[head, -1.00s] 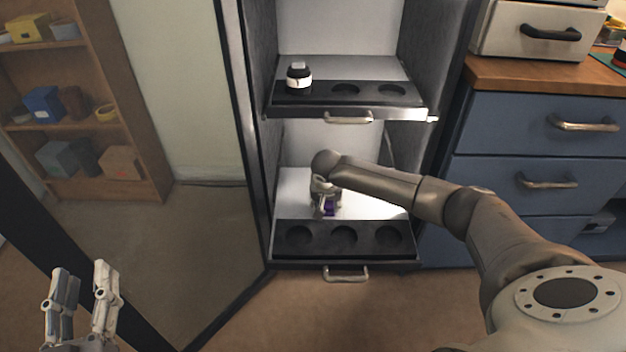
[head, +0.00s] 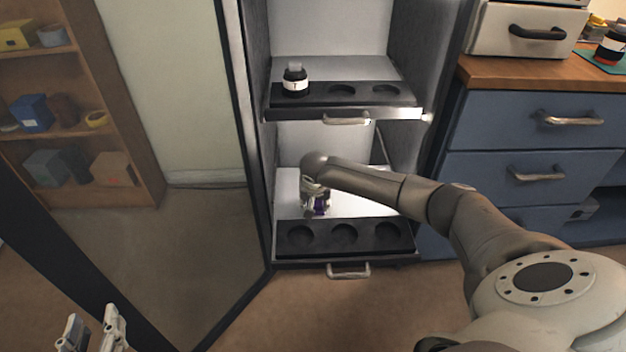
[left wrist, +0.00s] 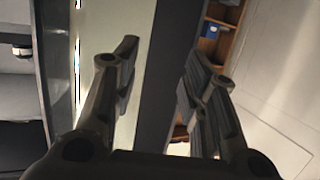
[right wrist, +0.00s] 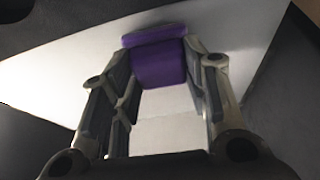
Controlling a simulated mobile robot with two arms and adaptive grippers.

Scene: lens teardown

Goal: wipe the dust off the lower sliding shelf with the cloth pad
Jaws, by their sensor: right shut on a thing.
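The lower sliding shelf (head: 376,203) is pulled out, with a pale flat surface at the back and a black rack with three round holes in front. My right gripper (head: 316,207) reaches over the left part of the pale surface. It is shut on the purple cloth pad (right wrist: 160,62), which shows between its fingers in the right wrist view. In the head view only a bit of purple shows under the fingers. Whether the pad touches the shelf is hard to tell, and no dust can be made out. My left gripper (head: 92,330) is open and empty at the bottom left.
Cabinet side walls bound both shelves. An open glass door (head: 190,250) stands left, and blue drawers (head: 530,180) stand right.

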